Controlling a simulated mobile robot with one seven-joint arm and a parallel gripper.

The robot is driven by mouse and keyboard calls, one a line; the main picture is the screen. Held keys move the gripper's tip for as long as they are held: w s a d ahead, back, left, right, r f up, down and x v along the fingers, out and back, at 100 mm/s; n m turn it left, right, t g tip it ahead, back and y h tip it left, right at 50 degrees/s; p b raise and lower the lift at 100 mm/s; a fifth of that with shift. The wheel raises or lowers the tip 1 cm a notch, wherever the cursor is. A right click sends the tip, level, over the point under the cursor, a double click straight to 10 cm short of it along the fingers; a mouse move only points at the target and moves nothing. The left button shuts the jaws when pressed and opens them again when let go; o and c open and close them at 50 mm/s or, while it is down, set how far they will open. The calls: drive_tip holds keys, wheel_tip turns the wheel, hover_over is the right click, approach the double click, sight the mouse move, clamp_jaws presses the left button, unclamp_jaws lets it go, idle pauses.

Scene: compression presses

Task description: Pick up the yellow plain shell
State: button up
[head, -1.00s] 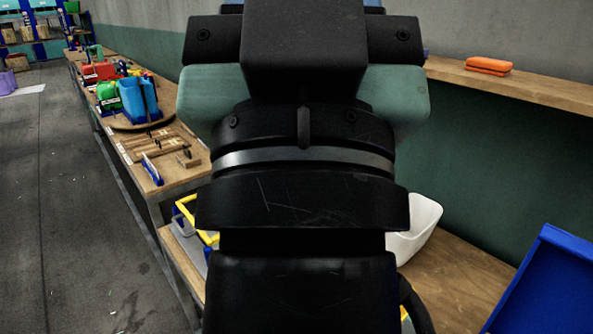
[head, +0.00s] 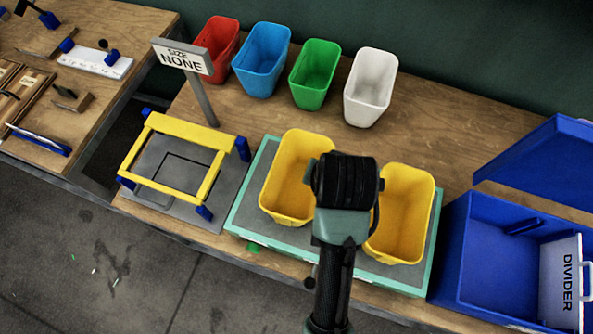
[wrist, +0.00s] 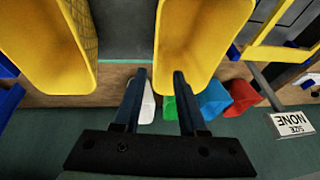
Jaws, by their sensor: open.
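Two yellow shells stand open-topped on a grey, teal-edged platform. The left one in the head view (head: 290,180) shows at the right in the wrist view (wrist: 205,35) with smooth walls and looks plain. The other shell, right in the head view (head: 405,215), is at the wrist view's left (wrist: 45,45), with a fine pattern on one wall. My gripper (wrist: 160,75) is open and empty, its fingertips near the plain-looking shell's near edge and left corner. I cannot tell their height above it. In the head view my wrist hides the fingers and part of the platform.
Red (head: 216,50), blue (head: 262,60), green (head: 315,75) and white (head: 370,88) bins stand behind. A yellow frame (head: 180,160) and a "SIZE NONE" sign (head: 183,56) are at left. A blue open box (head: 500,250) with a divider is close at right.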

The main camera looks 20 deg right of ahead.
drive_tip(key=x, duration=0.7)
drive_tip(key=shift+d, duration=0.2)
drive_tip(key=shift+s+p+x, duration=0.1)
drive_tip(key=shift+p+x, duration=0.35)
drive_tip(key=shift+x, duration=0.85)
drive_tip(key=shift+s+p+x, duration=0.15)
drive_tip(key=shift+p+x, duration=0.25)
drive_tip(key=shift+x, duration=0.9)
drive_tip(key=shift+d+f, duration=0.1)
drive_tip(key=shift+f, duration=0.25)
clamp_jaws()
